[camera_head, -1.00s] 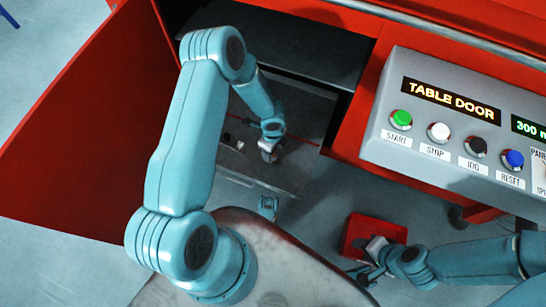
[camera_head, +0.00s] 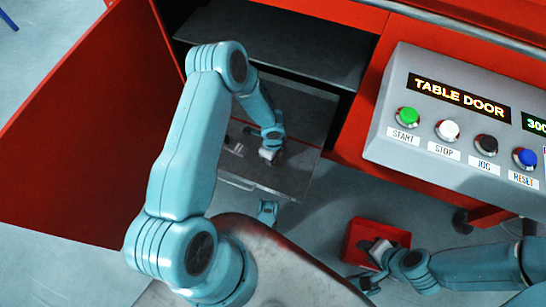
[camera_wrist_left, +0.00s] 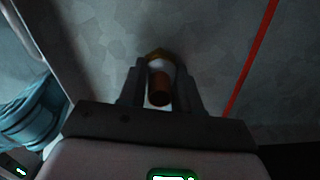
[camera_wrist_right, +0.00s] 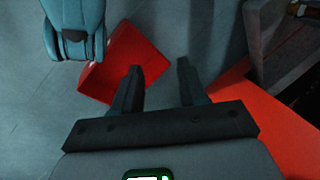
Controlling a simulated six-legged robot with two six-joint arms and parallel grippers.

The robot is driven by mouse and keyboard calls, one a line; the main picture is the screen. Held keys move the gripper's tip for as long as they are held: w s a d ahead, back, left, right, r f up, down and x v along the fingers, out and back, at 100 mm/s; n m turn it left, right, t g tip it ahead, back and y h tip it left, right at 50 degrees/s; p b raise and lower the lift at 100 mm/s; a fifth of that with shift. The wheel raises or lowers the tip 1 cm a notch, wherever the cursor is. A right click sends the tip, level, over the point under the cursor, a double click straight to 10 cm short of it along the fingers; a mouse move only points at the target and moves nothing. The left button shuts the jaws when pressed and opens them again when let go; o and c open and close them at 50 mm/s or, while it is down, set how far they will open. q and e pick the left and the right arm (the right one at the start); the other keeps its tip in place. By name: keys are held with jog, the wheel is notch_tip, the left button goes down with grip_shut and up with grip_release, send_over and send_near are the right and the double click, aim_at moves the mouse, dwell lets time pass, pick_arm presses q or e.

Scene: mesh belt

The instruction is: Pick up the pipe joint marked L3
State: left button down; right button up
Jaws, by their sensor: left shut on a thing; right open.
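My left gripper (camera_head: 271,155) is low over a grey tray inside the opened red cabinet. In the left wrist view its fingers (camera_wrist_left: 159,85) are shut on a copper-coloured pipe joint (camera_wrist_left: 160,92), with a brass-coloured hexagonal end at the fingertips. No marking can be read on it, so I cannot tell whether it is L3. The grip hides the joint in the head view. My right gripper (camera_wrist_right: 160,74) is open and empty near a red bin (camera_wrist_right: 137,48). The bin also shows in the head view (camera_head: 397,236), partly hidden by my right arm.
The open red door (camera_head: 85,130) is at the left. A dark shelf (camera_head: 290,45) lies above the grey tray (camera_head: 290,180). Darker small items on the tray are unclear. A control panel (camera_head: 385,140) reads TABLE DOOR. Floor is clear between tray and bin.

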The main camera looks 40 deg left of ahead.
pick_arm(q)
notch_tip(320, 180, up, 20)
jog(key=p, duration=0.9)
pick_arm(e)
notch_tip(320, 180, up, 9)
jog(key=s+a+g, duration=0.1)
jog(key=s, duration=0.2)
jog(key=shift+a+f+n, duration=0.15)
jog(key=shift+a+n, duration=0.15)
